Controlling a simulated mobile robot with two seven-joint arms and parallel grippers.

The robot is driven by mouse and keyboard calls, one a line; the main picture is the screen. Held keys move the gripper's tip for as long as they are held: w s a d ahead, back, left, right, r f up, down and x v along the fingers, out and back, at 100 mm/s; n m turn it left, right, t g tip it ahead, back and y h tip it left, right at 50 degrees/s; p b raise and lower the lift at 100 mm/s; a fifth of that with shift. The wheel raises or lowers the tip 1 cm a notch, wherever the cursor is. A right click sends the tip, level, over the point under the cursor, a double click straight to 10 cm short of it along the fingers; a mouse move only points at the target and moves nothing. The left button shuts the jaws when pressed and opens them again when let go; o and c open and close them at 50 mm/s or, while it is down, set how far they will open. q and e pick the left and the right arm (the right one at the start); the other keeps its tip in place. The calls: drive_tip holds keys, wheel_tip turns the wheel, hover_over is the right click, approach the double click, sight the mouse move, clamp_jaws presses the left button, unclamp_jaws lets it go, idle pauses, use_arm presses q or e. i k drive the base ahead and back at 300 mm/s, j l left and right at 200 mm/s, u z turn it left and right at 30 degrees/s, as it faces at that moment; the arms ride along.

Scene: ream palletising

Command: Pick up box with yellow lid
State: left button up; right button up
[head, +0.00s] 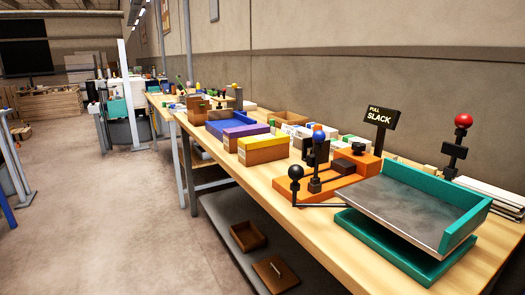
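The box with the yellow lid (262,149) sits on the wooden workbench near its front edge, in the middle of the head view. Its sides are brown and a pale label shows on its left side. It stands upright just in front of a box with a purple lid (233,135). Neither of my grippers shows in the head view.
An orange fixture (335,189) with black and blue knobs stands to the right of the yellow-lidded box. A teal tray (420,250) is at the near right. A blue-topped box (225,122) sits farther back.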

sight(252, 152)
drive_tip(key=i+j, duration=0.15)
drive_tip(key=i, duration=0.35)
drive_tip(key=i+j+z, duration=0.1)
drive_tip(key=i, duration=0.45)
drive_tip(key=i+j, duration=0.25)
drive_tip(key=i, duration=0.25)
drive_tip(key=i+j+z, duration=0.1)
drive_tip(key=i, duration=0.4)
drive_tip(key=i+j, duration=0.35)
drive_tip(key=i, duration=0.15)
